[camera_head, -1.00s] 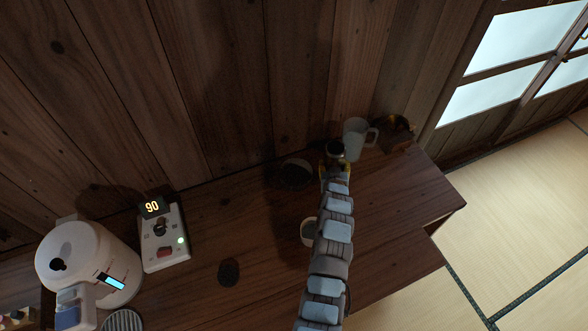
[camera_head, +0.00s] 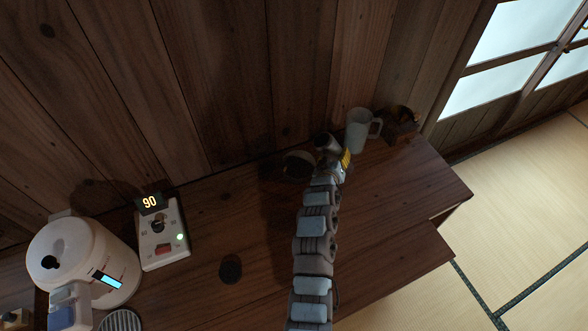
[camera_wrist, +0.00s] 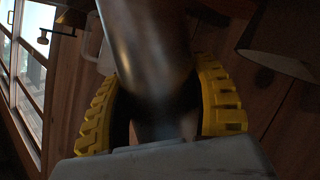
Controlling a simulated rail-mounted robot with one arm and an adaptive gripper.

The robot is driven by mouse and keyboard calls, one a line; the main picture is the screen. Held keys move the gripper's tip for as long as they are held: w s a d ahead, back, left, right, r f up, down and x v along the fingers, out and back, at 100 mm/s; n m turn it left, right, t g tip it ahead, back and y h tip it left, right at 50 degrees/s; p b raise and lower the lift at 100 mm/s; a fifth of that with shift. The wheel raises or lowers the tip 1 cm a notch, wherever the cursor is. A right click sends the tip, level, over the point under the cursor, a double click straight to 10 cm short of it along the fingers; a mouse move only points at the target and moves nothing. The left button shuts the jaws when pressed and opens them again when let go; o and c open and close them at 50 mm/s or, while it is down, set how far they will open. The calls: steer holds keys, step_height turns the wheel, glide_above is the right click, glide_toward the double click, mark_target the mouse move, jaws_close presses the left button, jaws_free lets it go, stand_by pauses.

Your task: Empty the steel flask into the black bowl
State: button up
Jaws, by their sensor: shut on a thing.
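My gripper (camera_head: 338,160) is at the back of the counter, its yellow fingers shut on the steel flask (camera_head: 325,141). In the wrist view the flask (camera_wrist: 148,50) runs between both yellow fingers (camera_wrist: 160,100) and out past the top edge. In the head view its mouth end leans left, towards the black bowl (camera_head: 298,164). The bowl sits on the counter just left of the gripper, near the wall. A dark, flared shape at the upper right of the wrist view looks like the bowl (camera_wrist: 283,38). I cannot see the flask's contents or any stream.
A pale mug (camera_head: 358,130) stands close right of the flask, with a brown box (camera_head: 401,125) beyond it. A white kettle (camera_head: 83,262) and a control panel reading 90 (camera_head: 159,235) are at left. A dark disc (camera_head: 230,268) lies on the otherwise clear middle counter (camera_head: 255,225).

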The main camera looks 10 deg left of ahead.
steer(key=shift+w+a+r+n+b, duration=0.2)
steer(key=shift+r+n+b, duration=0.15)
steer(key=shift+b, duration=0.25)
steer(key=shift+s+f+b, duration=0.1)
steer(key=shift+f+b, duration=0.15)
steer(key=shift+b, duration=0.3)
steer(key=n+b, duration=0.1)
steer(key=h+b, duration=0.1)
steer(key=shift+d+f+n+t+b, duration=0.2)
steer(key=shift+f+n+t+b, duration=0.05)
steer(key=shift+n+t+b, duration=0.1)
steer(key=shift+d, duration=0.15)
steer(key=shift+r+n+h+b, duration=0.1)
steer(key=shift+n+h+b, duration=0.2)
steer(key=shift+h, duration=0.1)
steer(key=shift+d+f+n+t+b, duration=0.25)
steer(key=shift+f+n+b, duration=0.35)
steer(key=shift+b, duration=0.65)
steer(key=shift+f+n+h+b, duration=0.1)
steer(key=shift+n+h+b, duration=0.4)
steer(key=shift+n+b, duration=0.6)
